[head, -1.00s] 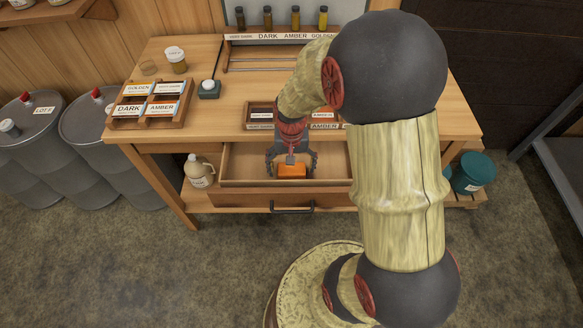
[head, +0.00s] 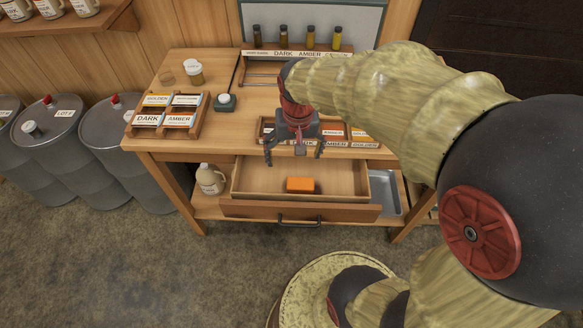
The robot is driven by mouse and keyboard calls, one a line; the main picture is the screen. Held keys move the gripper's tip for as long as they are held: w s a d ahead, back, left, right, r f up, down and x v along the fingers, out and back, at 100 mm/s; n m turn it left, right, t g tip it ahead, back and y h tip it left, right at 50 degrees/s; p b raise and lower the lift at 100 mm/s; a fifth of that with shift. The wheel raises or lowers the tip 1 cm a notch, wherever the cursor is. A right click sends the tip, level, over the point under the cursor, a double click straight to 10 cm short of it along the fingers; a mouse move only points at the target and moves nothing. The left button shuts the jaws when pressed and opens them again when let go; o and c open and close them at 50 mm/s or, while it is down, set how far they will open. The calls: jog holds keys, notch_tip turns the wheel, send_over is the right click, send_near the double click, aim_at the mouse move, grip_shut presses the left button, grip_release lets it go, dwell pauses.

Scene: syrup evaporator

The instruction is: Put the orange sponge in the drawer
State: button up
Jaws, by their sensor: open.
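The orange sponge (head: 300,184) lies inside the open drawer (head: 255,182), near the middle of its floor towards the front. The drawer is pulled out below the wooden table top, and its dark handle (head: 298,221) shows on the front. My gripper (head: 294,155) is open and empty, above the back part of the drawer and apart from the sponge. Its fingers point down, in front of the table's front edge.
A label rack (head: 335,133) stands on the table behind my gripper. A jug (head: 208,180) and a metal tray (head: 388,195) are on the lower shelf. Grey barrels (head: 62,150) stand at left.

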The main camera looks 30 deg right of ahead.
jog(key=s+a+r+n+t, duration=0.4)
jog(key=s+a+r, duration=0.4)
jog(key=s+r, duration=0.3)
jog(key=shift+a+r+n, duration=0.2)
jog(key=shift+r+n, duration=0.3)
jog(key=shift+r, duration=0.05)
jog(key=shift+c, duration=0.6)
